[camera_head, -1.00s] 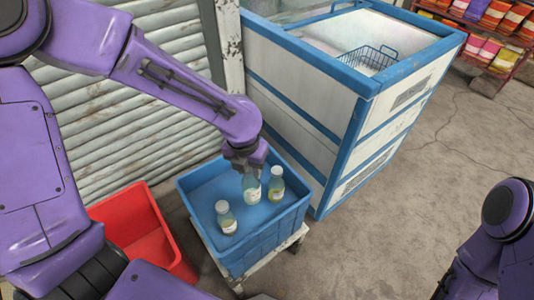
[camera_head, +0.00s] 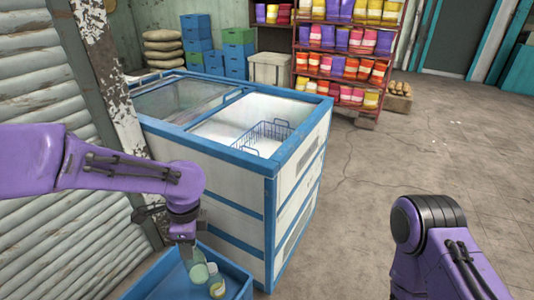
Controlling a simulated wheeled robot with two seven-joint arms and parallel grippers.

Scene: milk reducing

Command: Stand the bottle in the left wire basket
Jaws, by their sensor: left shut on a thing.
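My left gripper (camera_head: 186,240) is shut on a pale green bottle (camera_head: 197,270) at the blue crate (camera_head: 233,268), at the bottom of the view. The gripper hides the top of this bottle. A second bottle (camera_head: 216,284) with a pale cap stands close to its right in the crate. A blue wire basket (camera_head: 266,139) sits inside the open right part of the white and blue chest freezer (camera_head: 215,185), up and to the right of the gripper. My right arm shows at the lower right, but its gripper is out of view.
The freezer's blue rim (camera_head: 270,168) and tall side wall stand between crate and basket. The freezer's left part (camera_head: 180,98) appears glass-covered. A corrugated wall (camera_head: 45,90) is at left. Shelves of coloured packets (camera_head: 345,65) stand behind. The floor at right is clear.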

